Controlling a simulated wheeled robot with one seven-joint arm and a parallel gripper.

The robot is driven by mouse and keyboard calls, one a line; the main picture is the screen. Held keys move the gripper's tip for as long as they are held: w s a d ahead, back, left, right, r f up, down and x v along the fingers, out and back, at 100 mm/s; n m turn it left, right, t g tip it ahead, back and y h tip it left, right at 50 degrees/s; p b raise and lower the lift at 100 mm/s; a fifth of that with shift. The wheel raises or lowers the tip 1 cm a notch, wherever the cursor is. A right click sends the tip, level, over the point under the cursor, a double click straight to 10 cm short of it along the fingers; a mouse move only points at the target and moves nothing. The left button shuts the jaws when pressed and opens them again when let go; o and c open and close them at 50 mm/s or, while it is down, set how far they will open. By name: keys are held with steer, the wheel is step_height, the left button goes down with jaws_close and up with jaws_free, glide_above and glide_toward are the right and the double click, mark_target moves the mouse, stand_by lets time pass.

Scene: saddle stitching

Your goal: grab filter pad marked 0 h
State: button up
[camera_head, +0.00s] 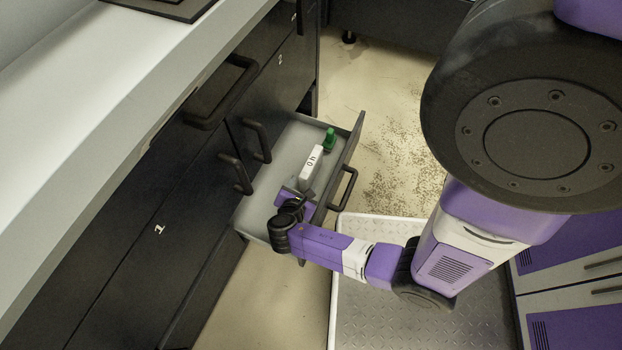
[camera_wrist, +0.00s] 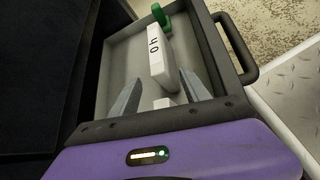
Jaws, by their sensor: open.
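The filter pad (camera_head: 311,163) is a small white block marked "0 h" lying in an open grey drawer (camera_head: 262,190). In the wrist view the pad (camera_wrist: 157,62) stands just beyond my fingers, its near end close to the gap between them. My gripper (camera_head: 299,188) reaches down into the drawer beside the pad's near end. In the wrist view my gripper (camera_wrist: 155,88) has its two grey fingers spread apart, with nothing clamped between them. A small pale block (camera_wrist: 164,103) shows between the finger bases; I cannot tell what it is.
A green object (camera_head: 329,139) stands in the drawer beyond the pad, close to the drawer front. The drawer front's black handle (camera_head: 344,188) sticks out on the right. Dark cabinets and a pale countertop (camera_head: 95,75) run along the left. The drawer walls enclose my gripper.

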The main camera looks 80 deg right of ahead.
mark_target(311, 161)
steer(key=d+g+b, duration=0.1)
steer(key=d+f+h+b, duration=0.1)
steer(key=d, duration=0.1)
steer(key=d+f+g+b, duration=0.1)
steer(key=d, duration=0.1)
steer(key=shift+d+f+n+g+h+b, duration=0.2)
steer(key=shift+n+g+h+b, duration=0.1)
steer(key=shift+n+h, duration=0.1)
steer(key=shift+s+d+r+g+b, duration=0.1)
steer(key=shift+s+d+g+b, duration=0.1)
steer(key=shift+d+g+b, duration=0.3)
steer(key=b+x, duration=0.1)
steer(key=x, duration=0.1)
steer(key=b+x, duration=0.1)
steer(key=x, duration=0.1)
steer(key=b+x, duration=0.1)
steer(key=x, duration=0.2)
steer(key=shift+w+d, duration=0.1)
steer(key=shift+w, duration=0.3)
steer(key=shift+s+d, duration=0.1)
steer(key=shift+d, duration=0.35)
jaws_close()
